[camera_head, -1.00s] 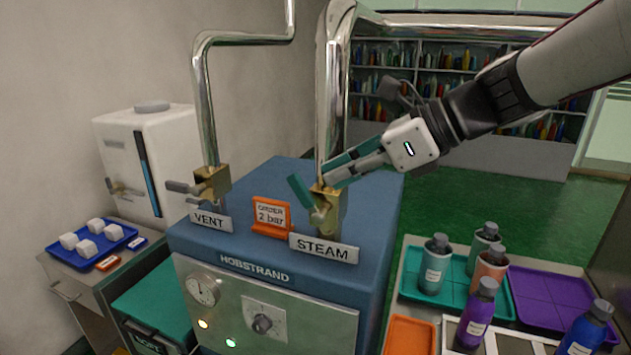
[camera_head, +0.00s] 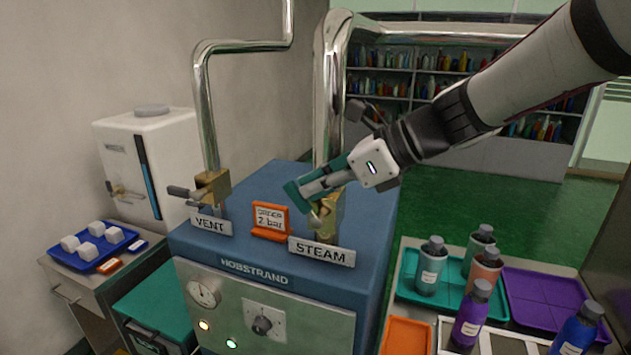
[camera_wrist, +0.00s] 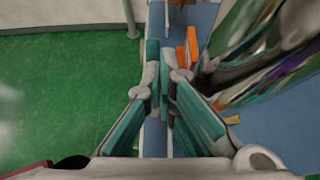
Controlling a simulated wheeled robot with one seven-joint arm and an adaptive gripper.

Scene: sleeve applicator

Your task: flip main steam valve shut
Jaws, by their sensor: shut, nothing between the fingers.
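The brass steam valve (camera_head: 328,222) stands on the blue boiler top behind the STEAM plate (camera_head: 321,252), below a thick shiny pipe. My gripper (camera_head: 308,188) reaches in from the right and lies over the valve's upper part, its fingers pointing down and left. The fingers are shut with nothing between them. A teal piece (camera_head: 296,196) shows at the fingertips; I cannot tell whether it is the valve's lever or a finger pad, or whether they touch. In the wrist view, the two teal-padded fingers (camera_wrist: 161,75) are together over the blue top. The lever's angle is mostly hidden.
An orange order sign (camera_head: 268,220) reading 2 bar stands left of the valve. The vent valve (camera_head: 211,187) with a grey lever is further left. The steam pipe (camera_head: 328,95) rises close behind my gripper. Bottles on a teal tray (camera_head: 402,287) stand at right.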

